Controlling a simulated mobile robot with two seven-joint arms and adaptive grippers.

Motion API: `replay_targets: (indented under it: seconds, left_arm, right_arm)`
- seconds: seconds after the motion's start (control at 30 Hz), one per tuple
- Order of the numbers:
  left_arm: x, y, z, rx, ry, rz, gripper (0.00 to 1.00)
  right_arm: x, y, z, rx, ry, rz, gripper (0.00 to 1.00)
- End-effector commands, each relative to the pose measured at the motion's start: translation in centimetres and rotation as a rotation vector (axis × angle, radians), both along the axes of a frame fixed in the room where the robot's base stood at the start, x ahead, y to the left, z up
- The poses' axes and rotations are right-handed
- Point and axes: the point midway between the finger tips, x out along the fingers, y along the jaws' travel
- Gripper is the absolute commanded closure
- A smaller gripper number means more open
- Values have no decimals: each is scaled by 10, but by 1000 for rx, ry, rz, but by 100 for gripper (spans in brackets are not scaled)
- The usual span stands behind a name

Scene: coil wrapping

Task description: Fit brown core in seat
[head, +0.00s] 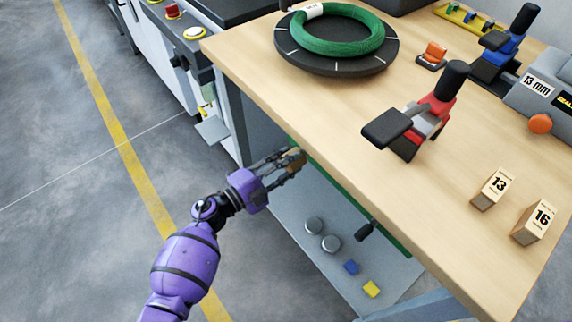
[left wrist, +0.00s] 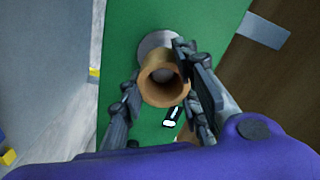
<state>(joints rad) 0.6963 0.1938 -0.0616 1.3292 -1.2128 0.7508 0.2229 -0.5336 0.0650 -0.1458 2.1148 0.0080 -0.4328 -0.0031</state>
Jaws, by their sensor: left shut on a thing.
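My left gripper (head: 283,168) is shut on the brown core (head: 297,157), beside the front edge of the workbench and below its top. In the left wrist view the brown core (left wrist: 164,82) is a hollow tube between the two fingers (left wrist: 160,95), its open end toward the camera. Behind the core is a round grey seat (left wrist: 157,45) on a green panel (left wrist: 121,65). The core overlaps the seat in this view; I cannot tell whether it is inside it or in front. My right gripper is not in view.
The wooden bench (head: 330,120) holds a green coil (head: 340,27) on a dark turntable (head: 345,60), a red clamp tool (head: 433,105) and blocks marked 13 (head: 491,188) and 16 (head: 533,223). A lower shelf (head: 330,265) has grey discs and small blue and yellow blocks.

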Motion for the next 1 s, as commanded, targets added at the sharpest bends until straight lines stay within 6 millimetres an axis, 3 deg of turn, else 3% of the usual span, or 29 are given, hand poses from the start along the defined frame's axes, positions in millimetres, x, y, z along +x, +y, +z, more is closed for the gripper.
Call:
replay_targets:
  seconds: [0.53,1.0]
  left_arm:
    - [8,-12,0,-1,-1,-2,95]
    - [15,-21,0,0,0,-1,95]
  right_arm:
    - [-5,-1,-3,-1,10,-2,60]
    - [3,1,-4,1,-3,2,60]
